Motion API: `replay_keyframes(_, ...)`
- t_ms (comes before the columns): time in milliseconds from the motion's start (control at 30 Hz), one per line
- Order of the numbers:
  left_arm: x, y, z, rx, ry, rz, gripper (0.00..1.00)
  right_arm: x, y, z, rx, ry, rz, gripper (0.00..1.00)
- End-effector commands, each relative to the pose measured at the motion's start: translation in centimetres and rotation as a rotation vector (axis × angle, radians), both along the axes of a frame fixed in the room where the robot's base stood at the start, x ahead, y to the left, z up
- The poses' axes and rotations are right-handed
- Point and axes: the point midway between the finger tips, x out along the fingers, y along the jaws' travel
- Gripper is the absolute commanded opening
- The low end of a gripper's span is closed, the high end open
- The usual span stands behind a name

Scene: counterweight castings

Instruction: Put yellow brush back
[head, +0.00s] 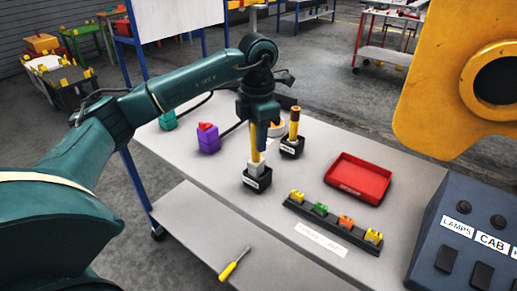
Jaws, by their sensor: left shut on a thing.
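My left gripper (257,136) points down over the grey table and is shut on the upper part of the yellow brush (256,156). The brush is upright, its yellow handle below the jaws and a pale grey block-like part lower down. That lower part is at the mouth of a black labelled holder (257,183); I cannot tell how deep it sits. The label is too small to read surely. My right gripper is not in view.
A second black holder (292,149) with a yellow-and-brown handled item stands behind right. A red tray (358,180), a rack of coloured pieces (331,229) and a purple block (208,141) are on the table. A yellow-handled tool (234,263) lies lower. A large yellow casting (440,85) fills upper right.

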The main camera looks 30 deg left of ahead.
Motion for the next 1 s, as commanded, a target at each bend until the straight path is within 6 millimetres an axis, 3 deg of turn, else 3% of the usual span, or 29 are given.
replay_keyframes(300,-0.1,0.0,-3.6,0.001,0.002,-0.001,0.0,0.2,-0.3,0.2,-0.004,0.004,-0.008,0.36)
replay_keyframes(633,0.0,0.0,-4.1,0.0,0.0,-0.001,0.0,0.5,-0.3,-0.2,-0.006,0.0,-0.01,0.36)
replay_keyframes(667,0.0,0.0,-4.0,0.001,0.001,-0.001,0.24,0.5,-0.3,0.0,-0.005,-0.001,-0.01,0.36)
replay_keyframes(900,0.0,0.0,-3.9,0.001,0.001,-0.001,0.44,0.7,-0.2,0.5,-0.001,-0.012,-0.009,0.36)
replay_keyframes(1000,0.0,0.0,-3.9,0.001,0.001,-0.001,0.45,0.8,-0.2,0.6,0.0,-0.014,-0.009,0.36)
